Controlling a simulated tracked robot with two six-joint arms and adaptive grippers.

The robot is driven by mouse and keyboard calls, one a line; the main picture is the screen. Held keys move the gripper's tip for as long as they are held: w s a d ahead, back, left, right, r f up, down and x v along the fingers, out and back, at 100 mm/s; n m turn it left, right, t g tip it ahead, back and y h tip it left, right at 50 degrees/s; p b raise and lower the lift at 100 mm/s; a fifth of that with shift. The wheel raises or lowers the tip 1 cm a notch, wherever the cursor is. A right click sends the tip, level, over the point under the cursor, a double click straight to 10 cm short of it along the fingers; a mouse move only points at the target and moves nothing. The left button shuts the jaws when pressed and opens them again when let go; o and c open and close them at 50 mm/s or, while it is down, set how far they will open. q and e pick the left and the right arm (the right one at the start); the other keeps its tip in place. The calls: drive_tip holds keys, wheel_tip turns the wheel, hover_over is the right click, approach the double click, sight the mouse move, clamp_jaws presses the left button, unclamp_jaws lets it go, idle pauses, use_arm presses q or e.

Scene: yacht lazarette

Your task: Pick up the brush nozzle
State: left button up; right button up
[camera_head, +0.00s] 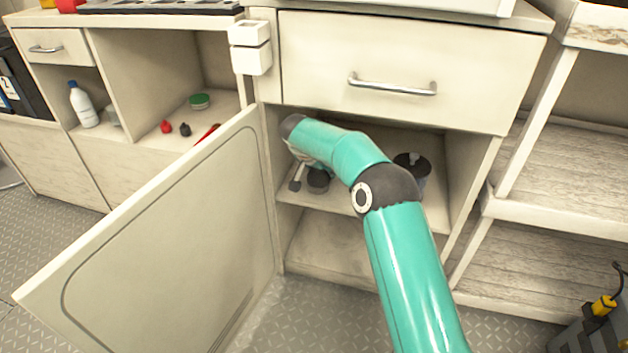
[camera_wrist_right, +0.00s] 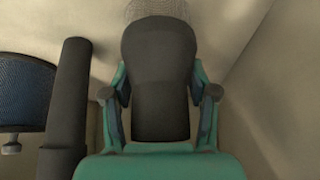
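The dark brush nozzle (camera_wrist_right: 160,60) is in the middle of the right wrist view, with a wide rounded head and a patch of pale bristles (camera_wrist_right: 155,10) at its far end. My right gripper (camera_wrist_right: 160,92) has one teal finger on each side of its narrower part. The fingers look spread, with narrow gaps along the lower part; contact near the head cannot be told. In the head view my right arm reaches into the open cupboard, and its gripper is largely hidden there. A dark rounded object (camera_head: 318,181) shows beneath the wrist. My left gripper is not seen.
A dark tube (camera_wrist_right: 68,105) and a blue mesh cylinder (camera_wrist_right: 20,95) stand left of the gripper in the wrist view. A dark lidded container (camera_head: 413,165) is on the shelf. The open door (camera_head: 170,240) and drawer (camera_head: 400,70) bound the opening. The lower shelf is clear.

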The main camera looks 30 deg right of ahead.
drive_tip(key=shift+f, duration=0.1)
drive_tip(key=c, duration=0.7)
